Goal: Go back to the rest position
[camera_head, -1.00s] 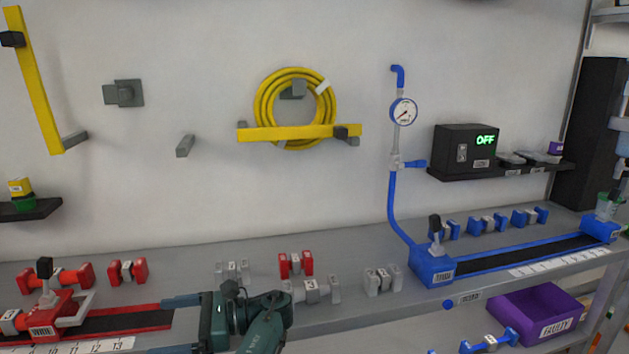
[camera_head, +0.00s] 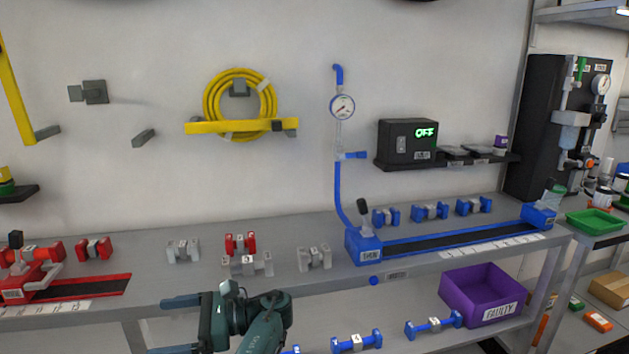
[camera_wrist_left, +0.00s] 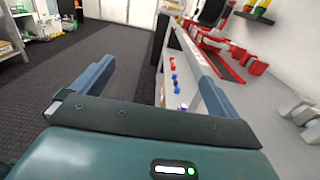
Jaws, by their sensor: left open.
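My left gripper (camera_head: 160,326) is in the bottom middle of the head view, in front of the workbench's front edge. Its fingers point left along the bench. In the left wrist view the two grey-blue fingers (camera_wrist_left: 155,72) stand wide apart with nothing between them. The gripper touches nothing that I can see. My right gripper is not in view.
The grey workbench (camera_head: 215,290) holds a red rail (camera_head: 95,287), a blue rail (camera_head: 450,241) and several fittings. A purple bin (camera_head: 482,297) and blue fittings sit on the shelf below. Open dark floor (camera_wrist_left: 75,72) lies beside the bench in the wrist view.

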